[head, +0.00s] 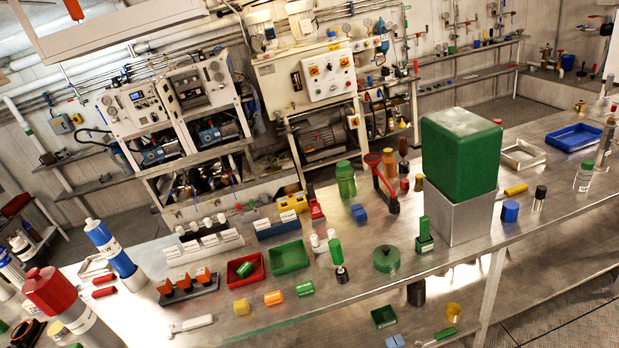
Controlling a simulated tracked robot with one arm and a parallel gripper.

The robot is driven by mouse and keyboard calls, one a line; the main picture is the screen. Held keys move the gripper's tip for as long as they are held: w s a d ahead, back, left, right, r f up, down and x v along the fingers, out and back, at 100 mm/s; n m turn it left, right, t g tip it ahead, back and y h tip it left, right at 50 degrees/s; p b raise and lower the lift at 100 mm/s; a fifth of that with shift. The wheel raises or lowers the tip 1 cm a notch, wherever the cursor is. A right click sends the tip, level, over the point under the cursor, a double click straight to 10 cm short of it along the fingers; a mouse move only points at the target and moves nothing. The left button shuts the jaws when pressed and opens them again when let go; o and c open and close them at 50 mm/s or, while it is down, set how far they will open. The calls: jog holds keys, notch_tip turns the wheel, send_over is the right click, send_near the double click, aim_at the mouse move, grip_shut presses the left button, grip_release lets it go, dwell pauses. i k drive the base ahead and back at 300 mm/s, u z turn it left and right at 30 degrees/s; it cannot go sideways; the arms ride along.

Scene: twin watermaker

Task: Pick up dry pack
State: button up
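No object carries a readable label that marks it as the dry pack, so I cannot tell which one it is. A large green block (461,155) sits in or on a square grey metal box (458,216) on the steel bench (330,290). A blue and grey cylinder (110,247) leans at the bench's left, and a red-topped grey cylinder (70,305) is at the lower left. My gripper is not visible in this view.
Small red and green trays (289,257), orange blocks (187,283) and a green lidded disc (386,259) crowd the bench. A blue tray (573,137) and an empty metal frame tray (522,154) lie at the right. Machine racks (170,105) stand behind. Bare steel shows at the bench's right.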

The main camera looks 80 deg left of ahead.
aim_at(273, 298)
jog(key=u, duration=0.45)
jog(key=i, duration=0.1)
jog(key=u, duration=2.8)
jog(key=k, duration=0.45)
jog(key=u, duration=0.3)
jog(key=i, duration=0.45)
jog(key=z, duration=0.1)
